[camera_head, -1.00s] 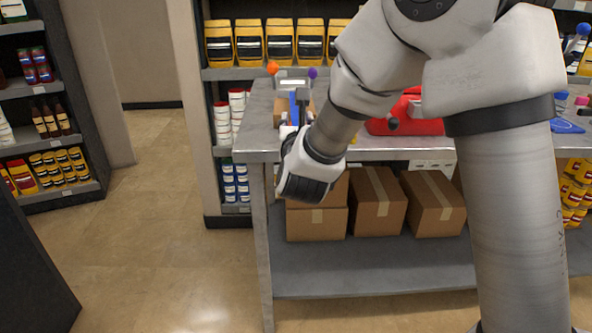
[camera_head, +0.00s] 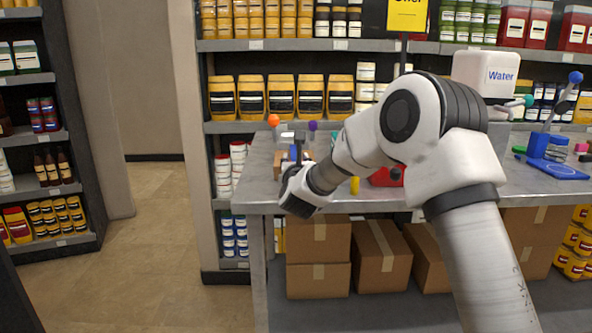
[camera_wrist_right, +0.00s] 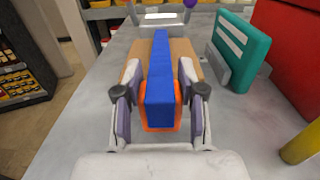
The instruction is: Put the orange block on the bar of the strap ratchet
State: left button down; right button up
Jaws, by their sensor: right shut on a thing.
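My right gripper (camera_head: 293,165) reaches over the left end of the metal table; its fingertips are hard to see there. In the right wrist view its two fingers (camera_wrist_right: 160,74) stand on either side of the orange block (camera_wrist_right: 160,129), and it is shut on it. The orange shows as a rim at the sides and bottom of the near end of a long blue bar (camera_wrist_right: 160,68). The bar runs away from me and covers most of the block. I cannot tell whether the bar is part of the strap ratchet. My left gripper is not in view.
A brown box (camera_wrist_right: 190,58) lies under and behind the blue bar. To the right are a teal block (camera_wrist_right: 242,52), a red case (camera_wrist_right: 292,42) and a yellow cylinder (camera_wrist_right: 302,146). The table's left edge is close; floor lies beyond it.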

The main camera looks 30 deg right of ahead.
notch_tip(320, 180, down, 3)
jog(key=shift+w+r, duration=0.1)
jog(key=shift+r, duration=0.1)
jog(key=shift+f+b, duration=0.15)
jog(key=shift+b, duration=0.25)
jog(key=o, duration=1.2)
jog(key=shift+c, duration=0.2)
